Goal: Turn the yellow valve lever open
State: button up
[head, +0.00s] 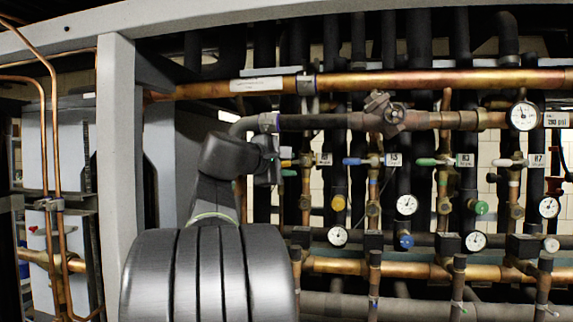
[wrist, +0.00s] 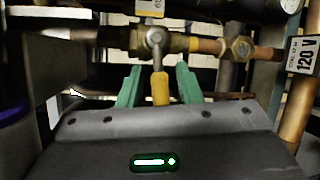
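The yellow valve lever (wrist: 160,89) shows in the wrist view, pointing from its round metal pivot (wrist: 155,38) toward my gripper. My gripper (wrist: 158,70) has its two green fingers apart, one on each side of the lever. A gap shows between the lever and each finger, so it is not clamped. Most of the gripper is hidden there by my own arm.
To the right are similar valves with a blue lever (head: 353,161), a green lever (head: 427,161) and a white lever (head: 503,162). Copper pipes and gauges (head: 406,205) crowd the rack. A grey upright post (head: 116,170) stands left of my arm.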

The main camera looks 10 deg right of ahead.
grip_shut()
jog(key=shift+f, duration=0.1)
jog(key=shift+d+f+n+h+b, duration=0.1)
jog(key=shift+f+n+h+b, duration=0.35)
jog(key=shift+n+b, duration=0.55)
jog(key=shift+s+d+f+n+t+h+b, duration=0.1)
jog(key=shift+d+f+n+t+h+b, duration=0.2)
jog(key=shift+n+b, duration=0.65)
jog(key=shift+s+d+f+n+t+h+b, duration=0.1)
jog(key=shift+f+n+t+b, duration=0.15)
jog(key=shift+n+t+b, duration=0.6)
jog(key=shift+s+d+f+n+t+h+b, duration=0.1)
jog(key=shift+d+f+n+h+b, duration=0.15)
jog(key=shift+n+b, duration=0.7)
jog(key=shift+n+p, duration=0.3)
jog(key=shift+n, duration=0.25)
